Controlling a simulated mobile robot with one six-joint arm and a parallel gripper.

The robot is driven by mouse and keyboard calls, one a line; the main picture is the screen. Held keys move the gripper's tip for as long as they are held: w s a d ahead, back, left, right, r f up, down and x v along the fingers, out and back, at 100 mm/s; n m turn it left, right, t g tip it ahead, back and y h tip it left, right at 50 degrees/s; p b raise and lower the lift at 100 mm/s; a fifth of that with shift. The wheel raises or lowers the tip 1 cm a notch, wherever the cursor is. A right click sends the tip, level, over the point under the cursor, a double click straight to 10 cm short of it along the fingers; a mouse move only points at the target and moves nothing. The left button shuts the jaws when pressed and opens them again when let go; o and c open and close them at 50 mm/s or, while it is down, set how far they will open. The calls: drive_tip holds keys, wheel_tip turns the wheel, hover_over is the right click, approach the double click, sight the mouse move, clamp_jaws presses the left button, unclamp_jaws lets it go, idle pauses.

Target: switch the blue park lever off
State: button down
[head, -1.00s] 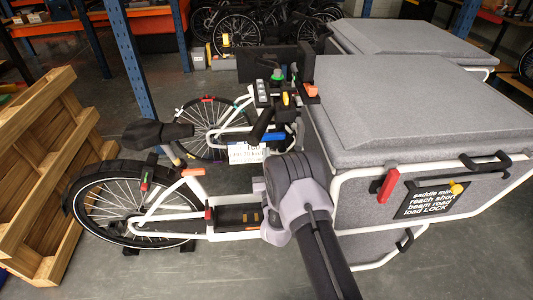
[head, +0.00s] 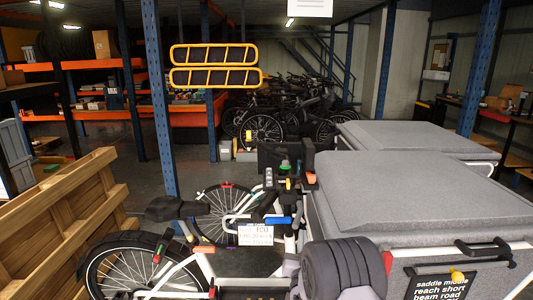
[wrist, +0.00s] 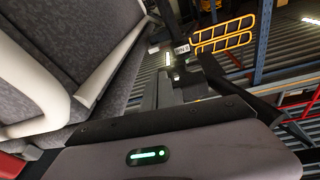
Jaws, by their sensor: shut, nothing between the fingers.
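In the wrist view I cannot pick the lever out. My gripper (wrist: 178,78) shows in the wrist view as dark, close-set parts beyond its grey body with a green light. It is shut and empty, beside the grey cargo box (wrist: 60,60). In the head view my arm covers the lower middle, and the fingertips cannot be made out.
A wooden pallet (head: 70,215) leans at left. A blue post (head: 160,110) stands behind the bike. Open floor lies beyond.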

drive_tip(key=s+d+r+m+g+y, duration=0.15)
drive_tip(key=s+r+g, duration=0.45)
drive_tip(key=s+r, duration=0.6)
drive_tip(key=s+a+g+y, duration=0.2)
drive_tip(key=s+g, duration=0.6)
drive_tip(key=s, duration=2.5)
drive_tip(key=shift+s+a+f, duration=0.15)
drive_tip(key=shift+a+f, duration=0.1)
drive_tip(key=shift+f, duration=0.05)
